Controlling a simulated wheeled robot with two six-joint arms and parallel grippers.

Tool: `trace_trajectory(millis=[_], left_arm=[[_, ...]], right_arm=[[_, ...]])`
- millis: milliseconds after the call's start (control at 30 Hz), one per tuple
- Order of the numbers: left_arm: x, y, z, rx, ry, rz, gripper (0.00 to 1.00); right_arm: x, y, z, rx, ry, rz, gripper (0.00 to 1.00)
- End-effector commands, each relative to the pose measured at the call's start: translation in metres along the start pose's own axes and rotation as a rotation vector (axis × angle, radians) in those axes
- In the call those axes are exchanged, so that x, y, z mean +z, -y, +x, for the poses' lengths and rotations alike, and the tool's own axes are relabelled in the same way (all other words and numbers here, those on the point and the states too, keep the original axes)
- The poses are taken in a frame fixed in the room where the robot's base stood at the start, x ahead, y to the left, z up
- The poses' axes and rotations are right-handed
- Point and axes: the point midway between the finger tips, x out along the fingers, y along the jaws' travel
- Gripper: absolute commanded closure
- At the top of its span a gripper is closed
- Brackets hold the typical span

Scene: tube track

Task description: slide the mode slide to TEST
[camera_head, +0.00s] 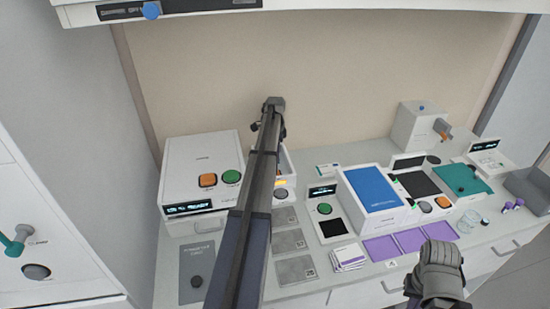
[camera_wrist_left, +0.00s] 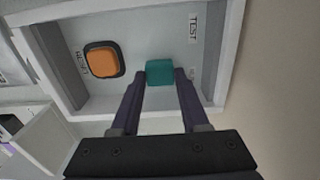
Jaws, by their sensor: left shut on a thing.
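The mode slide shows in the left wrist view as a small teal block (camera_wrist_left: 160,72) on a grey panel (camera_wrist_left: 135,28) with a raised white frame. My left gripper (camera_wrist_left: 161,82) has its two dark fingers on either side of the block and is shut on it. A TEST label (camera_wrist_left: 194,27) is up and to the right of the block, apart from it. Another label at the right is partly hidden by a finger. In the head view, my left arm covers the block and the fingertips. My right gripper (camera_head: 437,272) is at the lower right, its jaws unclear.
An orange button (camera_wrist_left: 103,61) sits left of the slide on the same panel. In the head view, a white device (camera_head: 198,158) stands left of my left arm. A blue-topped box (camera_head: 374,188) and purple mats (camera_head: 410,240) lie to the right on the crowded counter.

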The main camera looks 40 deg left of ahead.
Motion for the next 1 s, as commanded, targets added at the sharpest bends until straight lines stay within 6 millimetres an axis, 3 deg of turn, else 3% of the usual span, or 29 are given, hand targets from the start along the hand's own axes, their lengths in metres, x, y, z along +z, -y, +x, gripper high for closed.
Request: trace_trajectory(millis=[1000], left_arm=[[0.036, 0.0, 0.0, 0.0, 0.0, 0.0, 0.89]], right_arm=[[0.0, 0.0, 0.0, 0.0, 0.0, 0.0, 1.0]])
